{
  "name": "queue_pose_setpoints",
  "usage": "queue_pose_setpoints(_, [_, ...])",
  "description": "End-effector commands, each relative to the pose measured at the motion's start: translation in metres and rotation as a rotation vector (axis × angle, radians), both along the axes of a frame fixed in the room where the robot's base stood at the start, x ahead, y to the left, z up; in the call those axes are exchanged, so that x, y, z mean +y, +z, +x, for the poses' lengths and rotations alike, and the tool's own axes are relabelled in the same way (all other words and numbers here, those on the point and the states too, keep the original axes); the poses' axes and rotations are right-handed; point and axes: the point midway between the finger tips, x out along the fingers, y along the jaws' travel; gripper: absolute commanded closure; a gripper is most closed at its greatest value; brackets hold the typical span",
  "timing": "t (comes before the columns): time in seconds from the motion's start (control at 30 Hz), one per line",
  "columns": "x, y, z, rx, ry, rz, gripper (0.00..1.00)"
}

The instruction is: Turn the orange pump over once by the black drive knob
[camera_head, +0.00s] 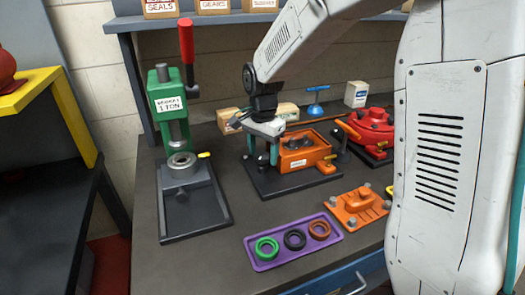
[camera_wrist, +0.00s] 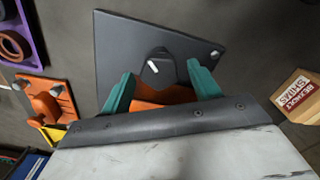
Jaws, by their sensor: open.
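The orange pump (camera_head: 308,153) is mounted on a dark base plate (camera_head: 290,186) on the bench. The black drive knob (camera_head: 262,161) is at the pump's left end in the head view. In the wrist view the knob (camera_wrist: 158,72) is dark with a white mark and sits between the lines of my two teal fingers. My gripper (camera_wrist: 161,82) is open, its fingers apart on either side of the knob. It also shows from above in the head view (camera_head: 264,150). I cannot tell how far the fingertips are from the knob. Most of the pump (camera_wrist: 165,96) is hidden by my gripper in the wrist view.
A green press (camera_head: 168,105) with a red lever stands left. A purple tray (camera_head: 262,262) with rings and an orange cover plate (camera_head: 358,208) lie in front. A red round unit (camera_head: 372,130) stands right. Small boxes (camera_head: 285,112) sit behind.

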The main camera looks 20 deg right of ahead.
Motion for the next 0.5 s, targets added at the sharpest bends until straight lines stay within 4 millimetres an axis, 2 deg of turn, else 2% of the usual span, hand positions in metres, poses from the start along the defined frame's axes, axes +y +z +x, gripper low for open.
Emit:
queue_pose_setpoints(0.17, [-0.0001, 0.0000, 0.0000, 0.000, 0.000, 0.000, 0.38])
queue_pose_setpoints(0.3, [-0.0001, 0.0001, 0.0000, 0.000, 0.000, 0.000, 0.77])
queue_pose_setpoints(0.33, [-0.0001, 0.0002, 0.0000, 0.000, 0.000, 0.000, 0.83])
queue_pose_setpoints(0.5, [-0.0001, 0.0002, 0.0000, 0.000, 0.003, 0.000, 0.83])
